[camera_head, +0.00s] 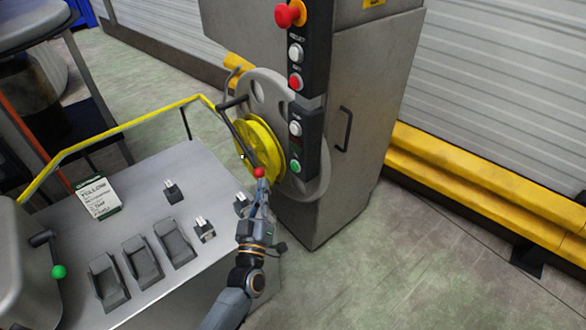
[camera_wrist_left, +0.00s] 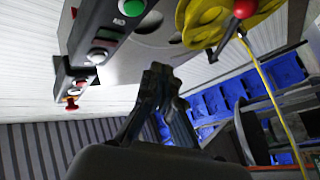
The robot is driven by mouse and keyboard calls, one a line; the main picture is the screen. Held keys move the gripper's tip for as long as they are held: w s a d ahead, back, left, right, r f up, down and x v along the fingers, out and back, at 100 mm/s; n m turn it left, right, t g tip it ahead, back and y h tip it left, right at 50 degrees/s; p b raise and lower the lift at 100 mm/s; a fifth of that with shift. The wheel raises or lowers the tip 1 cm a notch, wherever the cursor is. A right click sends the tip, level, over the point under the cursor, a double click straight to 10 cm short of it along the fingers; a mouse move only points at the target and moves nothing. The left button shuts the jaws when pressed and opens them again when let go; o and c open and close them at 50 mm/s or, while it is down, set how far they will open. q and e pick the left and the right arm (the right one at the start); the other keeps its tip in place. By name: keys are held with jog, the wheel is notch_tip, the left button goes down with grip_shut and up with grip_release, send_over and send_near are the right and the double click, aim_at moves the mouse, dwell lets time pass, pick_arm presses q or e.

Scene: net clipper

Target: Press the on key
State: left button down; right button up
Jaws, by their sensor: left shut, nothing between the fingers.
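A dark control panel (camera_head: 309,150) on the grey cabinet carries a white button (camera_head: 295,128) above a green button (camera_head: 295,167). The green button also shows at the top of the left wrist view (camera_wrist_left: 131,7). Small lettering beside it is too blurred to read for certain. My left gripper (camera_head: 261,186) is shut and empty, below and left of the green button in the head view. In the left wrist view its fingertips (camera_wrist_left: 162,76) show apart from the green button in the picture. My right gripper is not in view.
A red lever knob (camera_head: 259,172) shows just above my gripper, beside the yellow reel (camera_head: 258,145). An upper panel has a red mushroom button (camera_head: 290,14), a white button (camera_head: 295,53) and a red button (camera_head: 295,82). A grey bench (camera_head: 150,200) stands at left; the floor at right is clear.

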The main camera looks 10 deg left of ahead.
aim_at(294, 166)
pick_arm(q)
jog(key=w+d+b, duration=0.1)
jog(key=w+d, duration=0.3)
jog(key=w, duration=0.1)
jog(key=shift+b, duration=0.4)
jog(key=shift+w, duration=0.15)
dwell(1.0)
jog(key=shift+w+d, duration=0.25)
jog(key=shift+w+d+b, duration=0.25)
jog(key=shift+w+b, duration=0.05)
jog(key=shift+w, duration=0.05)
dwell(0.8)
jog(key=shift+s, duration=0.1)
jog(key=shift+s+a+p, duration=0.4)
jog(key=shift+s+a, duration=0.1)
jog(key=shift+s, duration=0.1)
